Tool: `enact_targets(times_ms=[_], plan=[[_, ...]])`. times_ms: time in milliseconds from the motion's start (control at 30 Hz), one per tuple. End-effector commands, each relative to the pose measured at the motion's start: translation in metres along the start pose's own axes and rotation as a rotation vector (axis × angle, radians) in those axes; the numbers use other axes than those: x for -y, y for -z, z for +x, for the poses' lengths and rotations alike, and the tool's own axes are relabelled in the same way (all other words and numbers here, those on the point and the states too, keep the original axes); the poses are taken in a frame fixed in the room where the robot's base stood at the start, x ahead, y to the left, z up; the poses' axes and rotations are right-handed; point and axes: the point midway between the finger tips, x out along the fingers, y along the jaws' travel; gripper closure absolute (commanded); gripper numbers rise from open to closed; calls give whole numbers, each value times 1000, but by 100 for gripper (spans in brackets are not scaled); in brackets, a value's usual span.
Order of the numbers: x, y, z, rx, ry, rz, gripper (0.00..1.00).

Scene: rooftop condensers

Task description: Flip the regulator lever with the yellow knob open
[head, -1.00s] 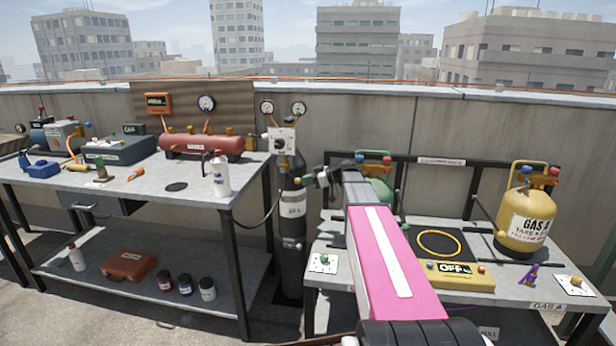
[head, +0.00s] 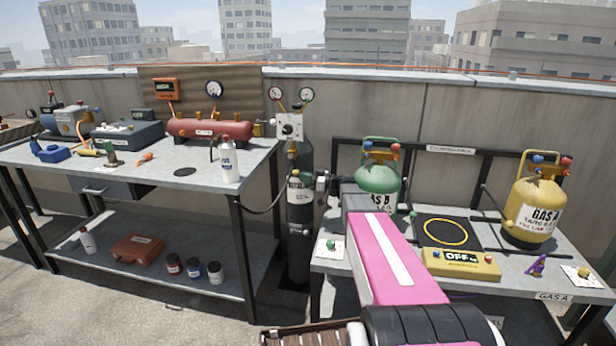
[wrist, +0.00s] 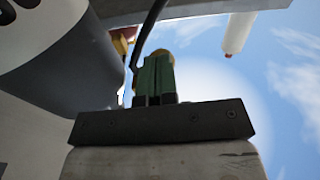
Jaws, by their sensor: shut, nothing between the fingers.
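The regulator (head: 289,127) is a white plate with a dark knob and two round gauges, mounted on top of a tall dark cylinder (head: 300,225). In the wrist view my gripper (wrist: 156,72) has green fingers together, holding nothing. A small red and yellow part shows behind them, unidentified.
The left workbench (head: 150,165) carries a red tank (head: 209,131) and a white bottle (head: 229,160). On the right bench stand a green gas cylinder (head: 377,178) and a yellow one (head: 534,210). A dark hose (head: 262,211) runs left of the tall cylinder.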

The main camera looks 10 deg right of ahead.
Motion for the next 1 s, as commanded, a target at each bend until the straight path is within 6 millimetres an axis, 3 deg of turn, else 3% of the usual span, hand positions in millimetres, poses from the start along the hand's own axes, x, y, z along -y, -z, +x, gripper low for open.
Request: enact_targets(times_ms=[400,1000], plan=[[1,-11,19,5,2,-1,100],[1,-16,27,11,4,-1,100]])
